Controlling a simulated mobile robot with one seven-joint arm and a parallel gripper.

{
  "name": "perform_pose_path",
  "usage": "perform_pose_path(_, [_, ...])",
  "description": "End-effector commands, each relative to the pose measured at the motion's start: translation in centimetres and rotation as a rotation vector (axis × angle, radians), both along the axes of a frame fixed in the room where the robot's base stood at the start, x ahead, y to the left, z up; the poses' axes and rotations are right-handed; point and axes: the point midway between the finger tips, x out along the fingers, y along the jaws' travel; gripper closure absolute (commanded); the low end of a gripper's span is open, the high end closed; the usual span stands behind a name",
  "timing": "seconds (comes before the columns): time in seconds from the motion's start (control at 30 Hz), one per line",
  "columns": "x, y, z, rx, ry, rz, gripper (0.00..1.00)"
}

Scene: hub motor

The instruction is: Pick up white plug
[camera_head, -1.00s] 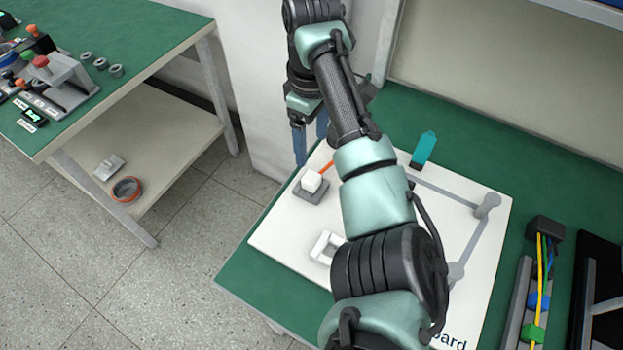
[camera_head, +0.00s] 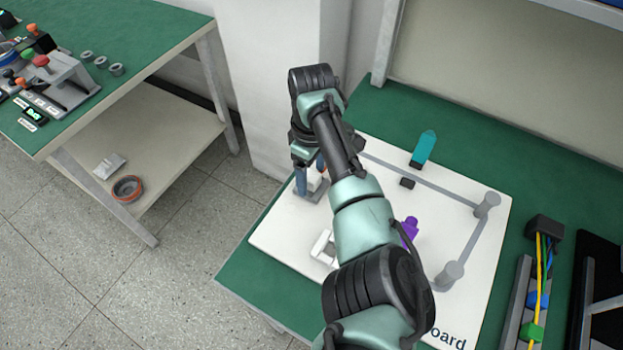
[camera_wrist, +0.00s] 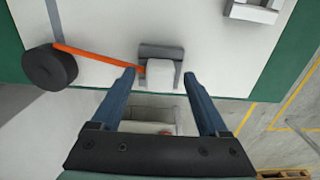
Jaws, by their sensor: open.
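The white plug (camera_wrist: 159,73) is a small white block seated in a grey holder (camera_wrist: 161,51) near the edge of the white board. In the wrist view my gripper (camera_wrist: 160,76) is open, with one blue finger on each side of the plug and a gap on both sides. In the head view my gripper (camera_head: 311,180) is over the board's left part, and the plug is mostly hidden behind the fingers. I cannot tell whether the fingertips are fully down at the plug's height.
The white board (camera_head: 283,236) lies on a green table (camera_head: 240,282). An orange strip (camera_wrist: 95,56) runs from a black round part (camera_wrist: 50,67) to beside the plug. A white bracket (camera_head: 323,245), a purple part (camera_head: 409,230) and a teal part (camera_head: 423,149) stand on the board or close by.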

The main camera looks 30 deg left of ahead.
Motion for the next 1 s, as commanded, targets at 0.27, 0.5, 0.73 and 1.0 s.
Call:
perform_pose_path(0.27, [0.0, 0.0, 0.1, 0.000, 0.000, 0.000, 0.57])
perform_pose_path(0.5, [0.0, 0.0, 0.1, 0.000, 0.000, 0.000, 1.00])
perform_pose_path(0.73, [0.0, 0.0, 0.1, 0.001, -0.001, 0.000, 1.00])
perform_pose_path(1.0, [0.1, 0.1, 2.4, 0.004, -0.005, 0.002, 1.00])
